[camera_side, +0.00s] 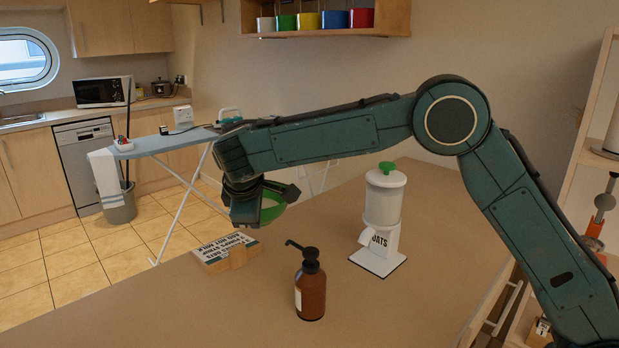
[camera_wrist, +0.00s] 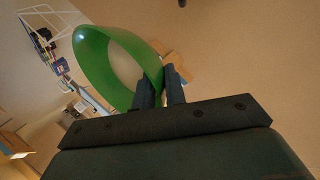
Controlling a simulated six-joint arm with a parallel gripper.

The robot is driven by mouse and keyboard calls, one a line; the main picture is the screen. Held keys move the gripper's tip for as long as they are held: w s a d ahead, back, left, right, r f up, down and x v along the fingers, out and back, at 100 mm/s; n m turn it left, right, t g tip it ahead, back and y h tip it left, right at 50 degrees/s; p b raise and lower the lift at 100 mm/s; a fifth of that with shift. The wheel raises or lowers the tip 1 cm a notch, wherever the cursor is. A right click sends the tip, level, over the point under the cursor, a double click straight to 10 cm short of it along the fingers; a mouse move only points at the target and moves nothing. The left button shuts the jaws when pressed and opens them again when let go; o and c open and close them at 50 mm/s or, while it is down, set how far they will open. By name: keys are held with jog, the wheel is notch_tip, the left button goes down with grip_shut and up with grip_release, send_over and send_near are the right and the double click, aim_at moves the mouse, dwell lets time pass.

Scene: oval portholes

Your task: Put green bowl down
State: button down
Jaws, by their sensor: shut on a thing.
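The green bowl (camera_side: 272,207) is held by my gripper (camera_side: 268,193) above the table (camera_side: 400,300), on the left part of the scene in the side view. Most of the bowl is hidden there behind the gripper. In the wrist view the green bowl (camera_wrist: 93,52) is tilted, and its rim is between the two dark fingers of my gripper (camera_wrist: 160,85). The fingers are shut on the rim. The bowl looks empty in the wrist view, though only part of its inside shows.
A wooden box with printed lettering (camera_side: 227,252) lies below and left of the gripper. A brown pump bottle (camera_side: 311,290) stands at the front. A white oats dispenser (camera_side: 384,205) stands to the right. The table between bottle and right edge is clear.

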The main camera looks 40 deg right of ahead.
notch_tip(320, 180, down, 7)
dwell(0.3)
jog(key=shift+f, duration=0.2)
jog(key=shift+f, duration=2)
jog(key=shift+f, duration=0.1)
jog(key=c, duration=1.5)
grip_release()
jog(key=shift+o, duration=0.2)
jog(key=v, duration=1.2)
